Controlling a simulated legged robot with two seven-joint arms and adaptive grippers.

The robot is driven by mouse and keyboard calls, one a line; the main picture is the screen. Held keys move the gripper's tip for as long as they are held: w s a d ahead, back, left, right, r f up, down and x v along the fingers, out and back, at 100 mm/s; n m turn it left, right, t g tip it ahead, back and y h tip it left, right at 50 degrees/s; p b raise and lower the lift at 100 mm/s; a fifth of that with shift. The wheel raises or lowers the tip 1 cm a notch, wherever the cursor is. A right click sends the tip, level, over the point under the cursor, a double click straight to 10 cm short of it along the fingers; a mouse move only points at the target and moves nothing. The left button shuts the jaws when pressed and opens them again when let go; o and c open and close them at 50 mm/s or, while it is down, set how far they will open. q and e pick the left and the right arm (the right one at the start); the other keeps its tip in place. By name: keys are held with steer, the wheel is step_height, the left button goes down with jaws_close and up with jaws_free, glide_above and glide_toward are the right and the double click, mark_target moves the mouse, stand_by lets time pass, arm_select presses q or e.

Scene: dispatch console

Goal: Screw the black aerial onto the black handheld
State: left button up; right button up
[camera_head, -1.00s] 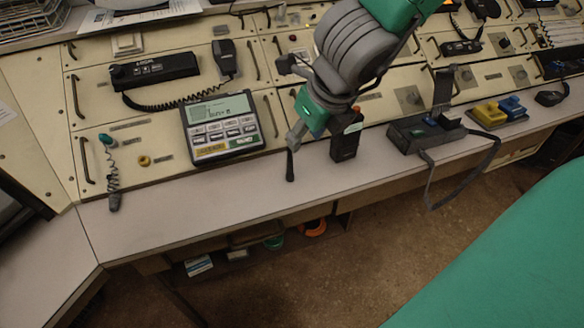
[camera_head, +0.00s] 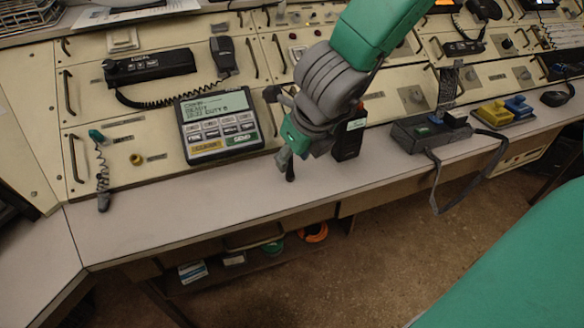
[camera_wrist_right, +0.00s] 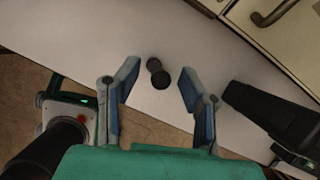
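The black aerial (camera_head: 290,172) stands on the front strip of the desk, partly hidden behind my right gripper (camera_head: 278,128) in the head view. In the wrist view the aerial (camera_wrist_right: 158,74) is seen nearly end-on, between the two blue-grey fingers of my right gripper (camera_wrist_right: 159,79). The fingers are apart, with clear gaps to the aerial on both sides. The black handheld (camera_head: 348,140) stands upright on the desk just right of the gripper, its upper part partly covered by my arm. It shows at the right of the wrist view (camera_wrist_right: 272,112). My left gripper is not in view.
A keypad unit with a lit screen (camera_head: 219,125) sits left of the gripper. A black dock with a hanging strap (camera_head: 430,135) is right of the handheld. Yellow and blue blocks (camera_head: 492,114) lie farther right. The front desk strip (camera_head: 180,215) at left is clear.

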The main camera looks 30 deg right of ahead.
steer(key=shift+a+x, duration=0.2)
steer(key=shift+x, duration=0.7)
steer(key=shift+w+a+f, duration=0.1)
steer(key=shift+a, duration=0.1)
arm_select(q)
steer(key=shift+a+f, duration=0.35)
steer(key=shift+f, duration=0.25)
arm_select(e)
steer(key=shift+d, duration=0.35)
jaws_close()
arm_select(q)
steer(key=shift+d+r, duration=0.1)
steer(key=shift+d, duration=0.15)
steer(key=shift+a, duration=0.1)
arm_select(e)
steer(key=shift+a, duration=0.15)
